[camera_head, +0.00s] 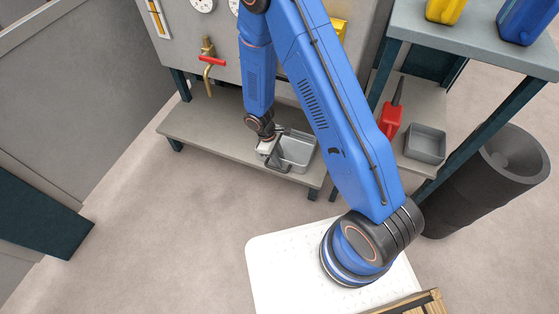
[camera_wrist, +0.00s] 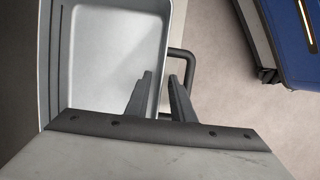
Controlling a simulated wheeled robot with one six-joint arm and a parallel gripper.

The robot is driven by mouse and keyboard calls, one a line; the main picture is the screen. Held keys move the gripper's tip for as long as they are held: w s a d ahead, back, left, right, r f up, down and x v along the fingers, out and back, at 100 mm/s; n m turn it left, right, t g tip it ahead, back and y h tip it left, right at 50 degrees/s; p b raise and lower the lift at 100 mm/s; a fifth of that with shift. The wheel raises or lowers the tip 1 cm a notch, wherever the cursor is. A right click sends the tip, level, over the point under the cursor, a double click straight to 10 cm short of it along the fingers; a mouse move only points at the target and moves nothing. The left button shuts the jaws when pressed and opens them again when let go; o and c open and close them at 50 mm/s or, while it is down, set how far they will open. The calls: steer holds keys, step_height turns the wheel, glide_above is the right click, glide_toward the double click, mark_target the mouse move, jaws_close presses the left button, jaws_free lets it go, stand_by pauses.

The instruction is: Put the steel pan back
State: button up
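The steel pan (camera_head: 298,152) is a shallow grey rectangular tray with a dark loop handle. It appears to rest on the low grey shelf (camera_head: 215,127) under the machine, near the shelf's right end. In the wrist view the pan (camera_wrist: 110,60) looks empty, and its handle (camera_wrist: 192,65) sticks out on the right. My gripper (camera_head: 272,157) is at the pan's near left side. In the wrist view my gripper (camera_wrist: 163,85) has its fingers apart, one over the pan's inside and one over the handle loop. Whether they touch it I cannot tell.
A brass tap with a red lever (camera_head: 210,60) hangs above the shelf's left part. On the right, a low shelf holds a red oil can (camera_head: 391,120) and another grey tray (camera_head: 426,143). A dark bin (camera_head: 490,165) stands beside it.

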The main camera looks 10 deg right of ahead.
steer(key=v, duration=1.1)
steer(key=shift+r, duration=0.4)
